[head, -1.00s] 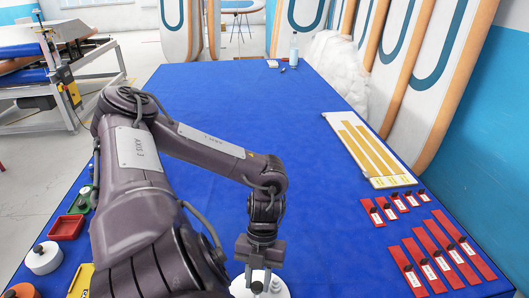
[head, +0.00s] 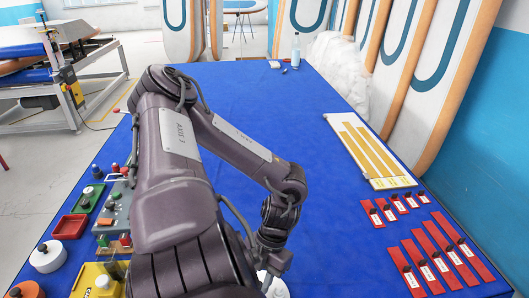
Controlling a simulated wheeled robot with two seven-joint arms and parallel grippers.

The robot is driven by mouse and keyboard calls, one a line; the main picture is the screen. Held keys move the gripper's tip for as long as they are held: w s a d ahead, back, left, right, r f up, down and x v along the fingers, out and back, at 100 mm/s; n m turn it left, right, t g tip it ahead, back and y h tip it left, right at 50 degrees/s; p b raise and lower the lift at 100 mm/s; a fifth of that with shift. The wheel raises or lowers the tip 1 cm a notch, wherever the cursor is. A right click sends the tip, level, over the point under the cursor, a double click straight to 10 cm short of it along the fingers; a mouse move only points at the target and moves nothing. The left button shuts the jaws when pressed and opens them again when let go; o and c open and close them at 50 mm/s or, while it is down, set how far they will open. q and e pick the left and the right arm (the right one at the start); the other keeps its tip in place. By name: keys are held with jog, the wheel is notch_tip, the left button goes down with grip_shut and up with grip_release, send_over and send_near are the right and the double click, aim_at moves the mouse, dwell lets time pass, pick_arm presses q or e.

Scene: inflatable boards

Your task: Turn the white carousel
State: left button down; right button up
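My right gripper is not in view.
The blue table (head: 260,110) is clear in the middle. At left stand a white round pot (head: 48,257), a red tray (head: 69,227), a grey control box (head: 117,205) and a yellow box (head: 95,281). At right lie red labelled strips (head: 436,257) and a white board (head: 370,150).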

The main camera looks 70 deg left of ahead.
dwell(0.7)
pick_arm(q)
jog(key=c, duration=1.1)
grip_release()
jog(key=b+v, duration=0.1)
jog(key=v, duration=0.6)
jog(key=shift+w+r+b, duration=0.1)
jog(key=shift+r+b, duration=0.2)
jog(key=shift+r, duration=0.1)
jog(key=shift+f, duration=0.1)
